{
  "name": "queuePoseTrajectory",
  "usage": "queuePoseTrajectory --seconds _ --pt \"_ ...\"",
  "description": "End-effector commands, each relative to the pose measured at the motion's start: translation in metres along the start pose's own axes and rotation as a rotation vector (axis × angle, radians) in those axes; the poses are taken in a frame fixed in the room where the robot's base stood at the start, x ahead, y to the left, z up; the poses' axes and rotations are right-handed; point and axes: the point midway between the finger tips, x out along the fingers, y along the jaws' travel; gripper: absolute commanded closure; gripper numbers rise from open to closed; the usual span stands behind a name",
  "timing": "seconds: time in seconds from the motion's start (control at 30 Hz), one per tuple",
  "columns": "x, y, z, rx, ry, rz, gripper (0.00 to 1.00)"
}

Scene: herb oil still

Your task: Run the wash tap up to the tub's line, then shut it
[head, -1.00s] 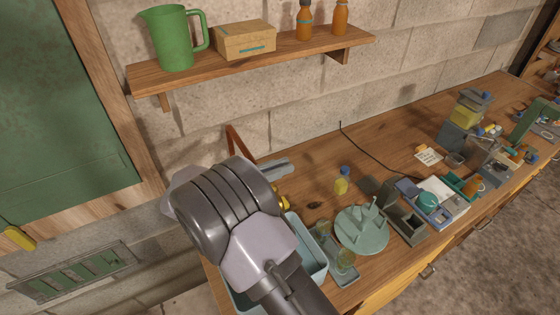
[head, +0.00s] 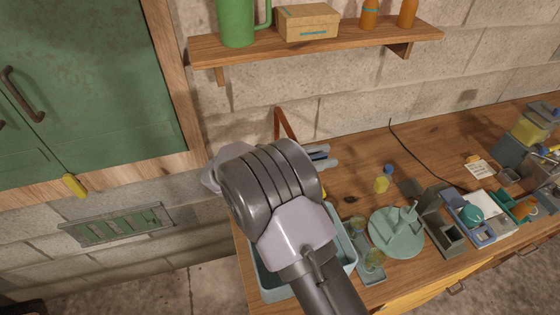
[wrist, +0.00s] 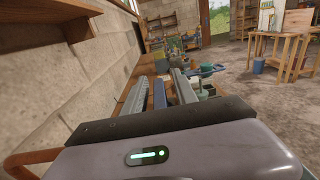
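The pale blue tub (head: 267,282) stands at the left end of the bench in the head view. My arm covers most of it, so its line and any water inside cannot be seen. A small yellow bit (head: 324,192), perhaps part of the wash tap, shows at the right edge of my wrist. The rest of the tap is hidden, and I cannot tell whether it runs. My gripper (head: 327,157) is above the bench by the wall, beyond the tub. Its two fingers also show in the wrist view (wrist: 164,84), apart with nothing visible held between them.
A round pale green stand (head: 398,238), a tray with small glasses (head: 371,272) and a grey box (head: 443,232) stand right of the tub. A wall shelf (head: 330,41) with a green jug (head: 237,22) is above. A green cupboard (head: 90,90) is at left.

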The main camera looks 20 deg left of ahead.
Motion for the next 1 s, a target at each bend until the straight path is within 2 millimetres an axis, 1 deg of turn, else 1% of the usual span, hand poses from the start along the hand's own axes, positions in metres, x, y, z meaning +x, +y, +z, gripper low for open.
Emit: queuePoseTrajectory --seconds 0.17,0.4,0.5,0.6,0.73,1.0 --pt "-0.042 0.001 0.002 0.001 0.000 0.003 0.66" --pt "-0.109 0.000 0.002 0.001 0.001 0.003 0.66" --pt "-0.135 0.000 0.001 0.002 0.001 0.002 0.66" --pt "-0.153 0.000 0.001 0.001 0.000 0.001 0.66" --pt "-0.164 0.000 0.001 0.001 0.000 0.000 0.66" --pt "-0.166 0.000 0.000 -0.001 0.001 -0.001 0.66"
